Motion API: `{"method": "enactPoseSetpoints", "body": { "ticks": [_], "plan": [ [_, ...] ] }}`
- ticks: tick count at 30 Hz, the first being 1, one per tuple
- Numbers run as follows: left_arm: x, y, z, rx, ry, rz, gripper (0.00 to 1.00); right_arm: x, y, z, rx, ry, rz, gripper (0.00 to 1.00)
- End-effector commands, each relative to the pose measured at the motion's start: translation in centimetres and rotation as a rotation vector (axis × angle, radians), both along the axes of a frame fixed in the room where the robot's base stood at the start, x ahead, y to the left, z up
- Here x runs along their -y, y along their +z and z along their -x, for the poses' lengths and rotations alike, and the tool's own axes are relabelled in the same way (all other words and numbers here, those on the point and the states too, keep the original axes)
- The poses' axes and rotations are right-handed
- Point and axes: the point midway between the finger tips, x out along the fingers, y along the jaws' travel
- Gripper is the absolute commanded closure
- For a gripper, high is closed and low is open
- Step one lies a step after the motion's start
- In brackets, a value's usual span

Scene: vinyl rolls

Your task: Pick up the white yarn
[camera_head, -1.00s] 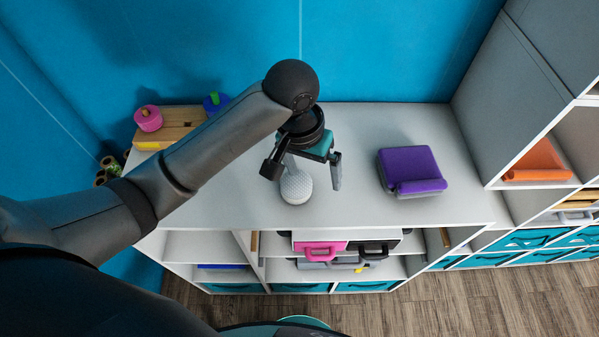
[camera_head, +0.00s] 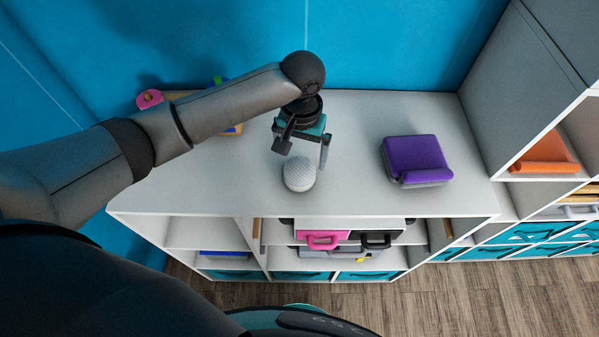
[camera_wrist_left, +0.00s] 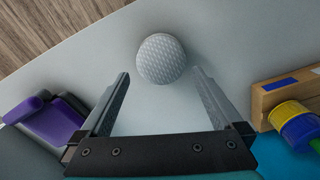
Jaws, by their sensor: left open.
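The white yarn (camera_head: 299,174) is a round, textured ball on the white shelf top, near its front edge. My left gripper (camera_head: 302,158) is open and empty, just behind and above the yarn in the head view. In the left wrist view the yarn (camera_wrist_left: 161,58) lies beyond the open fingertips (camera_wrist_left: 160,72), roughly centred between them. I cannot tell the exact height of the fingers above the shelf. My right gripper is not in view.
A purple folded item (camera_head: 416,158) lies on the shelf top (camera_head: 350,190) to the right. A wooden box with coloured spools (camera_wrist_left: 290,105) stands at the left, partly behind my arm. A blue wall (camera_head: 400,45) is behind. Cases sit on shelves below.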

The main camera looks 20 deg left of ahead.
Motion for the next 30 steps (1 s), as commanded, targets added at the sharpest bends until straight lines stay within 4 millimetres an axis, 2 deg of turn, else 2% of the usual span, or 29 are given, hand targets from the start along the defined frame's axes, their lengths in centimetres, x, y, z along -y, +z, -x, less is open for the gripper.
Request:
{"method": "enactPoseSetpoints", "body": {
  "ticks": [5, 12, 15, 23, 30],
  "plan": [
    [0.0, -1.1, 0.1, -0.001, 0.0, 0.0, 0.0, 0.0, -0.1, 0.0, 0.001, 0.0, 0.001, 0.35],
    [-0.2, -4.7, 0.3, -0.002, -0.001, -0.001, 0.0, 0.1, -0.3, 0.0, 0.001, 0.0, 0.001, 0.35],
    [-0.2, -5.6, 0.2, 0.0, -0.001, -0.001, 0.0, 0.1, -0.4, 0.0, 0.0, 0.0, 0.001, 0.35],
    [-0.2, -5.8, 0.2, 0.001, -0.002, 0.0, 0.0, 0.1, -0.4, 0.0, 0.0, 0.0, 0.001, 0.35],
    [-0.2, -5.7, 0.2, 0.001, -0.001, 0.0, 0.26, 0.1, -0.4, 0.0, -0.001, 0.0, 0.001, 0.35]
  ]
}}
